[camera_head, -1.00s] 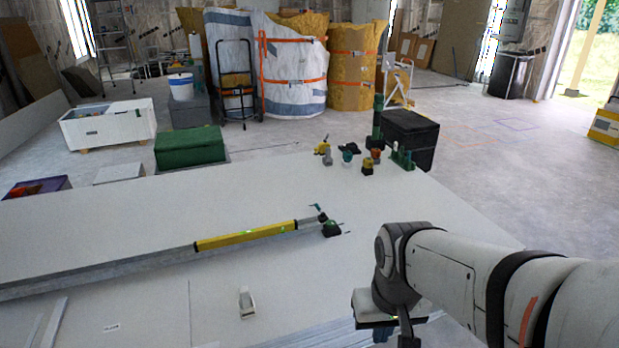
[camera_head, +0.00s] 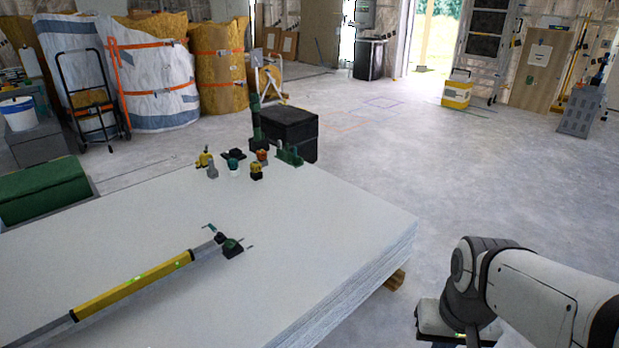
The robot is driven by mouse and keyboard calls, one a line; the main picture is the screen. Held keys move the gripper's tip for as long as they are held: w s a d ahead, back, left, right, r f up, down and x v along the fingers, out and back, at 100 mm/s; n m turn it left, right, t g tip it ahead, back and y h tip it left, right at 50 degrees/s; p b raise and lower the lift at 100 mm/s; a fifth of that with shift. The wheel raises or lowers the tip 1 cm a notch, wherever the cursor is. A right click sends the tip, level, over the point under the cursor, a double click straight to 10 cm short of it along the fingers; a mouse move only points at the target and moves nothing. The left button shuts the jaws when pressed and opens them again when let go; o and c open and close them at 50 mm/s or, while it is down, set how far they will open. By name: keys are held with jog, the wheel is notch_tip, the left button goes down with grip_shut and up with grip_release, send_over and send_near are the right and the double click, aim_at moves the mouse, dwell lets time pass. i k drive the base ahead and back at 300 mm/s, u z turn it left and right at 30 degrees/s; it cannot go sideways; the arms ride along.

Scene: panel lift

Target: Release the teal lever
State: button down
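A small teal lever (camera_head: 209,227) shows at the far end of a yellow and grey bar (camera_head: 130,288) that lies on the stack of white panels (camera_head: 330,225). Beside the lever is a dark green fitting (camera_head: 232,247). Another teal-topped piece (camera_head: 235,160) stands among small tools at the back of the stack. My arm reaches in from the lower right, off the right side of the stack and well away from the lever. My gripper's fingers are below the frame edge, so their state does not show.
A black box (camera_head: 285,130) stands behind the stack's far corner. A green chest (camera_head: 42,190) is at the left. A hand truck (camera_head: 92,100) stands by wrapped rolls (camera_head: 150,75). The floor right of the stack is clear, with a yellow box (camera_head: 457,92) far back.

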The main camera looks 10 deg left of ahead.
aim_at(219, 234)
jog(key=z, duration=1.3)
jog(key=i, duration=1.65)
jog(key=u, duration=3.15)
jog(key=i, duration=1)
jog(key=z, duration=0.1)
